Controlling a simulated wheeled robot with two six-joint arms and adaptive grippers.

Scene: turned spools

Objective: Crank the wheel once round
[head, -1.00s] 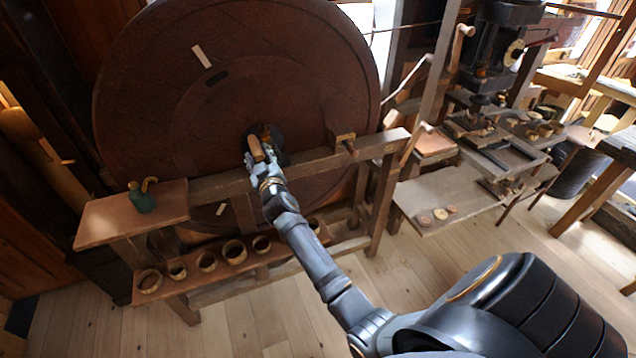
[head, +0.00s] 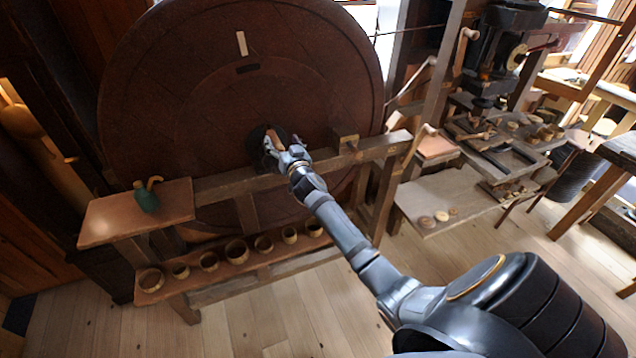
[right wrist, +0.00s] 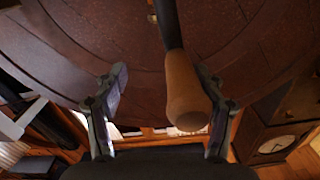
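The large dark red-brown wheel (head: 180,90) stands upright in a wooden frame, with a pale mark (head: 241,43) near its top. A crank handle (head: 274,138) with a light wooden grip sits near its hub. In the right wrist view the handle (right wrist: 185,95) points toward the camera. My right gripper (head: 280,147) is at the handle. In the right wrist view its fingers (right wrist: 165,88) are spread wide, with the handle between them, close to the right finger and clear of the left one. I cannot tell whether it touches. My left gripper is not in view.
The frame's beam (head: 235,181) crosses in front of the wheel. A side shelf (head: 110,218) holds a green bottle (head: 146,199). A low shelf (head: 215,275) carries several small wooden rings. A machine bench (head: 450,195) stands at right. The wooden floor in front is clear.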

